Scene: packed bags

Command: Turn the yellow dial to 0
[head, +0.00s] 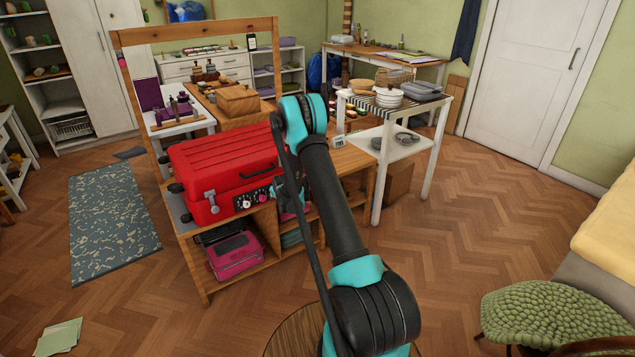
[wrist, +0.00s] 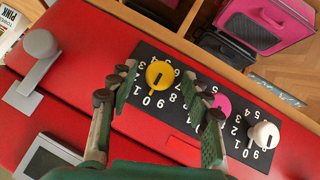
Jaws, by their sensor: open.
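The yellow dial (wrist: 159,74) sits on a black numbered panel on the red case (head: 225,160); the case also fills much of the wrist view (wrist: 75,30). The digits 0, 9 and 8 show beside the dial on its near side. A dark mark crosses the dial, but I cannot tell which number it points to. My gripper (wrist: 165,82) is open, with one finger on each side of the yellow dial in the picture; contact cannot be judged. In the head view my arm hides the yellow dial and most of the gripper.
A pink dial (wrist: 220,104) and a white dial (wrist: 264,134) share the panel, the pink one close beside my right finger. A grey latch lever (wrist: 38,55) stands out from the case at left. A pink box (head: 236,256) lies on the shelf below.

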